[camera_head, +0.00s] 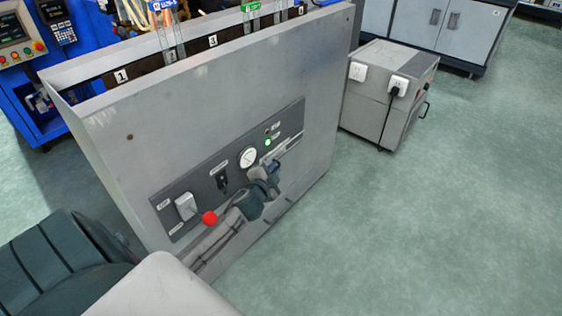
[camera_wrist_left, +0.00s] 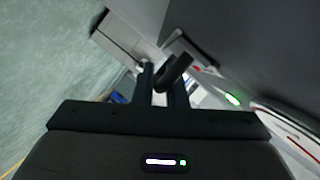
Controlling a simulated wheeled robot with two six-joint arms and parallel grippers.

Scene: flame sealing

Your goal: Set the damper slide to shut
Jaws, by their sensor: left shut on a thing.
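The grey cabinet (camera_head: 120,150) has a dark control panel (camera_head: 285,122) on its front. The damper slide (camera_head: 289,145) appears to be at the panel's right end, partly hidden by my gripper. My left gripper (camera_head: 274,167) is at that end. In the left wrist view my two dark fingers (camera_wrist_left: 161,88) are close together, with a dark bent handle (camera_wrist_left: 176,70) between them. They are shut on this handle, which stands out from the grey surface. The slide's exact setting and its labels are too small to read. My right gripper is not in view.
A green lamp (camera_head: 268,142) is lit. A grey box (camera_head: 385,100) with sockets stands behind right. Floor at right is clear.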

